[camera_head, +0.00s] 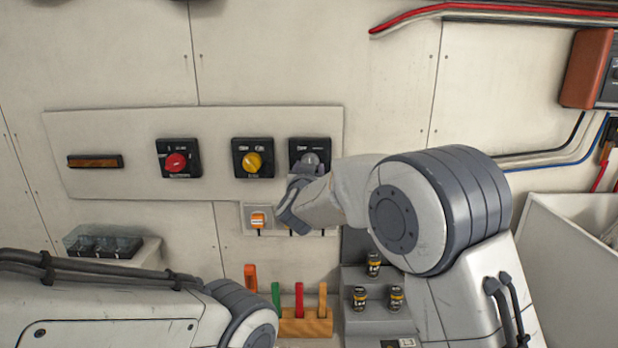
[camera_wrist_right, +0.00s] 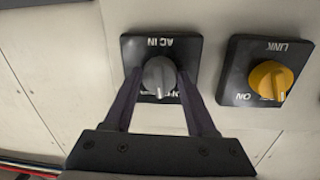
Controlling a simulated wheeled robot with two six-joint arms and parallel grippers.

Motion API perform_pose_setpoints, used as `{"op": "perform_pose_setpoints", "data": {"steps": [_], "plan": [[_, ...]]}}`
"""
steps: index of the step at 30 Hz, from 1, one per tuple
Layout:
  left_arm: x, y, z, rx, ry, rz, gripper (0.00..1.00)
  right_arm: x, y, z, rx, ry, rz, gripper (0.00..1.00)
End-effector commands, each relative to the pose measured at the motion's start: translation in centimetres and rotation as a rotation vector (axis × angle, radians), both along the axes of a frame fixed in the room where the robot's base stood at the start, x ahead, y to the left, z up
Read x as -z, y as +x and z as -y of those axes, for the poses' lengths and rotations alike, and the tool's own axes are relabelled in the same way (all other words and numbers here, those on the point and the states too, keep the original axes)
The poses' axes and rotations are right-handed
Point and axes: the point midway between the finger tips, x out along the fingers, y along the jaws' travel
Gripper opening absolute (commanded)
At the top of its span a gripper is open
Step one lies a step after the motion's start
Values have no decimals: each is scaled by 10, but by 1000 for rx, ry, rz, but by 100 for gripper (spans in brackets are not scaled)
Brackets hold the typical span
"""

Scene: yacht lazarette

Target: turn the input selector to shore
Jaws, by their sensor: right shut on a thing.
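The input selector is a dark square plate (camera_head: 297,147) with a grey knob (camera_head: 311,160), rightmost of the switches on the wall panel. In the right wrist view the plate (camera_wrist_right: 193,48) reads "AC IN" upside down. My right gripper (camera_wrist_right: 159,80) is shut on its grey knob (camera_wrist_right: 158,68), one finger at each side. The knob's pale mark points toward the gripper in that view. The position labels there are partly hidden by the knob and fingers. In the head view my right wrist covers the area just below the selector. My left gripper is out of view.
A yellow LINK knob (camera_head: 253,162) sits just left of the selector, and a red knob (camera_head: 176,162) further left. Below are an orange plug (camera_head: 258,220), a wooden rack of coloured handles (camera_head: 306,327) and small cans (camera_head: 360,298) on a grey stepped stand.

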Motion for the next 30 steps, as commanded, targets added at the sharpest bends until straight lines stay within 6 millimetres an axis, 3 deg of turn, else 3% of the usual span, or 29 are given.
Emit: {"op": "perform_pose_setpoints", "data": {"steps": [3,15,30], "plan": [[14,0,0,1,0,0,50,3,0,0,0,112,2,1],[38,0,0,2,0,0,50,1,0,-1,0,450,0,1],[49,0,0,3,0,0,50,-2,0,-1,1,638,0,1]]}}
